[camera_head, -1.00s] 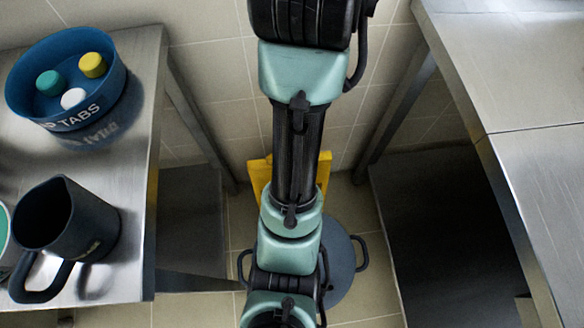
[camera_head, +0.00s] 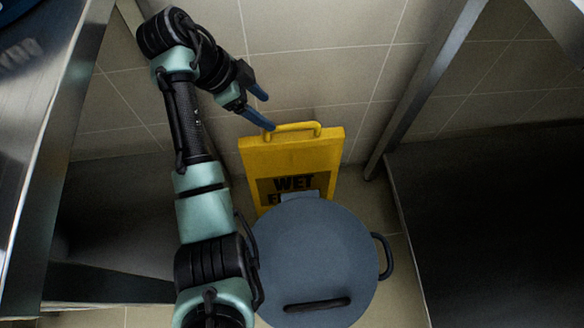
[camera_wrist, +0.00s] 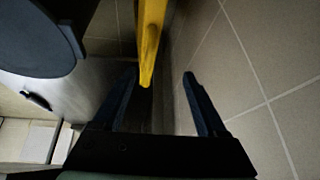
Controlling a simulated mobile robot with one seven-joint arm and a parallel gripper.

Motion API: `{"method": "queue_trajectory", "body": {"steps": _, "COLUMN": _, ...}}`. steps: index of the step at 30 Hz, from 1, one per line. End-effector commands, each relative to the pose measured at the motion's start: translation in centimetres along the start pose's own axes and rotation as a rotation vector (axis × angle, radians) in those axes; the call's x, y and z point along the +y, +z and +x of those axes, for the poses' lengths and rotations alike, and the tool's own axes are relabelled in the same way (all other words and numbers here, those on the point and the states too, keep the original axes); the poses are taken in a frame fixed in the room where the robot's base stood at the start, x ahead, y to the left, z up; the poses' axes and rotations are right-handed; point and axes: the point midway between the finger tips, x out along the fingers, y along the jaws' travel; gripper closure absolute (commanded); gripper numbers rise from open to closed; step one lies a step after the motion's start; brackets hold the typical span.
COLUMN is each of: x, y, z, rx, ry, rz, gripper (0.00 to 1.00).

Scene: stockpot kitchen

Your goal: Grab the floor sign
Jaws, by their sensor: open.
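The yellow floor sign (camera_head: 330,146) stands upright against the tiled wall, with a handle loop on its top edge and black "WET" lettering. A large grey lidded pot (camera_head: 313,250) stands in front of it and hides its lower part. My gripper (camera_head: 266,112) is open and empty, just left of the sign's handle near its top edge. In the wrist view the sign (camera_wrist: 151,35) appears edge-on, its handle end between and just beyond my open fingers (camera_wrist: 160,82). The fingers look apart from the sign.
The pot has a side handle (camera_head: 383,256) and a lid handle. A steel table (camera_head: 45,140) stands on the left and another steel unit's leg (camera_head: 425,85) on the right. The tiled wall (camera_head: 310,50) is close behind the sign. Bare floor shows right of the pot.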

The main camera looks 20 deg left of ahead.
Motion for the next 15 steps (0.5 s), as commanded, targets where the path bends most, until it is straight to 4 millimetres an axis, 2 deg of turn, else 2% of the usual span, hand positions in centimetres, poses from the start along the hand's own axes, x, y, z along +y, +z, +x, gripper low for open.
{"method": "queue_trajectory", "body": {"steps": 1, "x": 0.5, "y": 0.8, "z": 0.1, "rx": 0.010, "ry": 0.038, "rz": 0.017, "gripper": 0.25}}
{"method": "queue_trajectory", "body": {"steps": 5, "x": 1.4, "y": 1.5, "z": 0.6, "rx": 0.030, "ry": 0.090, "rz": 0.051, "gripper": 0.25}}
{"method": "queue_trajectory", "body": {"steps": 15, "x": 2.1, "y": 1.5, "z": 6.7, "rx": 0.032, "ry": 0.097, "rz": 0.057, "gripper": 0.25}}
